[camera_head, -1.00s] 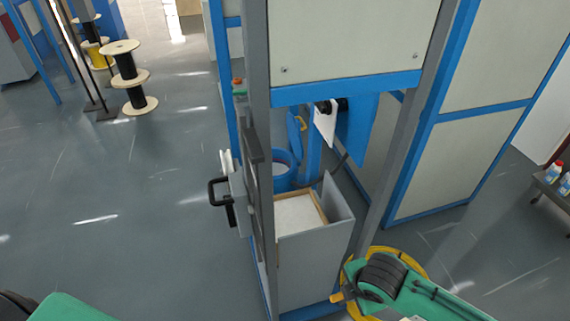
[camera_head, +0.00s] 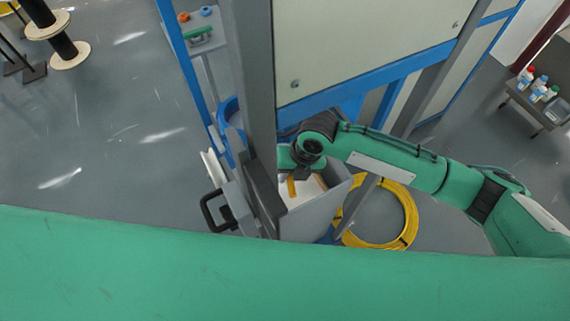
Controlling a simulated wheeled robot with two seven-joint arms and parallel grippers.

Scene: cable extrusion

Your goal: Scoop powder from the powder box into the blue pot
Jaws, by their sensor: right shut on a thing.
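The powder box (camera_head: 322,212) is a grey, open-topped bin inside the machine frame, and part of its pale inside shows. My right gripper (camera_head: 297,177) points down into its opening. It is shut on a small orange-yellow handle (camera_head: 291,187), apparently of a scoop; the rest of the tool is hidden. The powder is mostly covered by my right wrist. A blue rounded edge, apparently the blue pot (camera_head: 230,113), shows left of the grey post, largely hidden. My left gripper is out of view; a green arm link of mine crosses the bottom.
A grey post (camera_head: 254,90) stands just left of the powder box, with a black-handled door (camera_head: 221,211) beside it. A yellow cable coil (camera_head: 408,215) lies on the floor to the right. A bottle table (camera_head: 535,108) stands far right. Open floor lies left.

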